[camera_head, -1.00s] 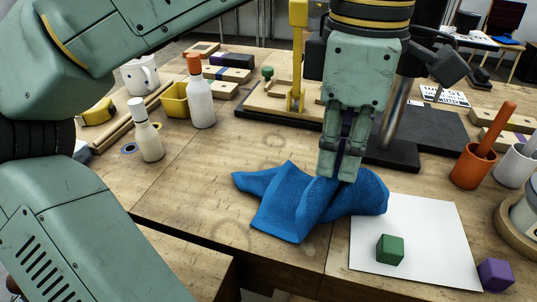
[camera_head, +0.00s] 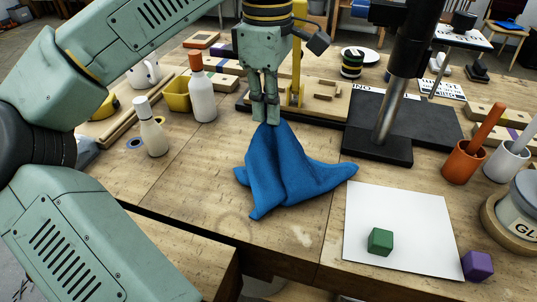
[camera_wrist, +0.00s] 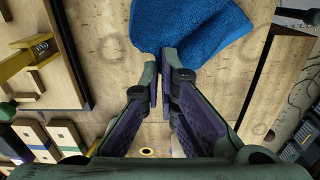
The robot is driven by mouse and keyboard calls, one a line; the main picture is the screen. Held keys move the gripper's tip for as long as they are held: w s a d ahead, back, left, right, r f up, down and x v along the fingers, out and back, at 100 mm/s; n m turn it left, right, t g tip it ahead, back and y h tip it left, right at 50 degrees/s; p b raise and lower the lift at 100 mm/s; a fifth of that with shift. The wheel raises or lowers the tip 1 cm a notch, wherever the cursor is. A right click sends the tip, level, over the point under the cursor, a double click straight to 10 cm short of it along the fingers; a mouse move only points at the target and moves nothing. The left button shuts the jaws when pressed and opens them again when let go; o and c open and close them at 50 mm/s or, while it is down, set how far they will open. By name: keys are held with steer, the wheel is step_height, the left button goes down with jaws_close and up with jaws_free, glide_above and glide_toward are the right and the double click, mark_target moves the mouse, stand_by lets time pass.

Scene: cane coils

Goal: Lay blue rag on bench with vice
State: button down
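The blue rag (camera_head: 285,175) is pulled up into a peak on the wooden worktable (camera_head: 200,185), with its lower folds spread on or just above the wood. My gripper (camera_head: 266,118) points down at the peak, its fingers shut on the cloth. In the wrist view, the rag (camera_wrist: 190,28) lies beyond the fingertips (camera_wrist: 163,55), which are close together at its edge. I cannot make out a vice in these views.
White paper with a green block (camera_head: 380,241) lies right of the rag, with a purple block (camera_head: 477,265) beside it. Bottles (camera_head: 202,95) stand left. A drill-press-like stand (camera_head: 385,145) is behind right. Another wooden surface (camera_head: 185,255) is at lower left. A further table (camera_head: 463,37) stands at the back.

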steer(key=shift+s+d+f, duration=0.1)
steer(key=shift+s+f, duration=0.05)
steer(key=shift+f, duration=1.55)
steer(key=c, duration=1.1)
jaws_free()
steer(key=shift+r, duration=0.1)
step_height(320, 180, up, 12)
steer(key=shift+f, duration=0.1)
